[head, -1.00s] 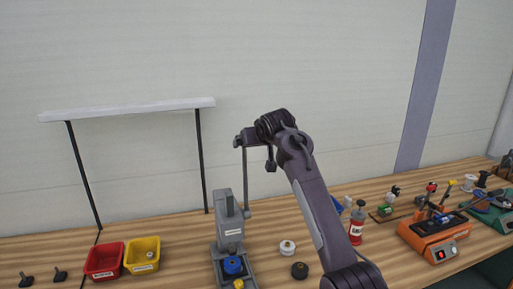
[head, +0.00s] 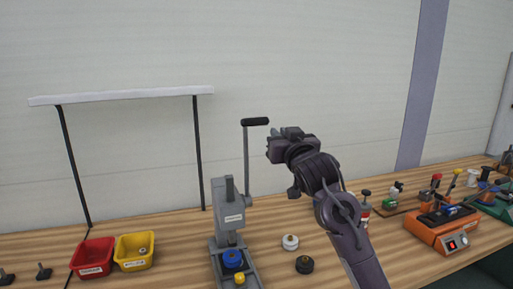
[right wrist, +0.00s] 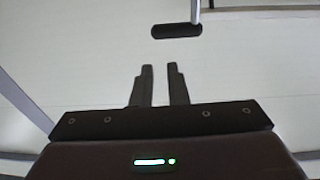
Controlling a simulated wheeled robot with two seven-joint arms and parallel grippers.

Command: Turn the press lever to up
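The grey press (head: 228,215) stands on the bench in the middle of the head view. Its press lever (head: 246,160) rises nearly vertical from the press's right side, with a black handle (head: 256,121) at the top. My right gripper (head: 276,148) is just right of the lever and below the handle, apart from it. In the right wrist view my right gripper (right wrist: 161,72) has its two fingers apart with nothing between them. The handle (right wrist: 176,30) shows beyond the fingertips there. My left gripper is not in view.
Red (head: 92,258) and yellow (head: 134,252) bins stand left of the press. A white knob (head: 290,242) and a black knob (head: 304,264) lie to its right. An orange device (head: 445,236) stands further right. A shelf frame (head: 120,96) rises behind the bins.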

